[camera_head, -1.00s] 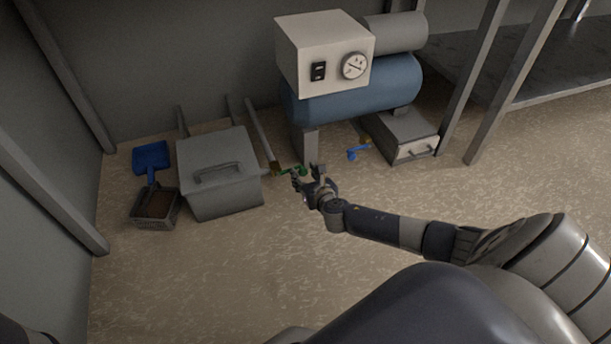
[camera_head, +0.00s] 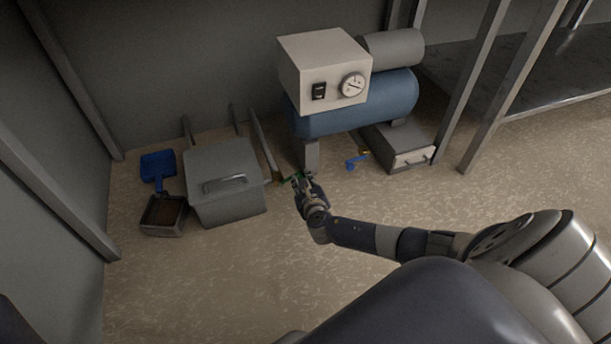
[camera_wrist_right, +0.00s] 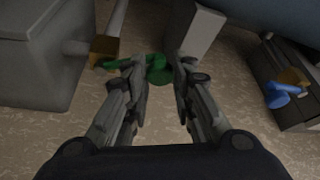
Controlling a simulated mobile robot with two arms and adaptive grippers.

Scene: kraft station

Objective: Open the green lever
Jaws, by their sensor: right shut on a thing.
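The green lever (camera_head: 289,178) sits low by the floor, on a brass valve fitting at the end of a pipe, between the grey box and the compressor leg. My right gripper (camera_head: 299,181) is at the lever, its fingers covering part of it in the head view. In the right wrist view the green lever (camera_wrist_right: 157,70) lies between the two fingertips of the right gripper (camera_wrist_right: 160,66), which are shut on it. The brass fitting (camera_wrist_right: 103,48) shows to the left of the fingers. My left gripper is not in view.
The grey lidded box (camera_head: 226,204) stands left of the lever. The blue compressor (camera_head: 365,108) stands behind it. A blue lever (camera_head: 356,160) and a grey drawer unit (camera_head: 400,147) are to the right. Floor in front is open.

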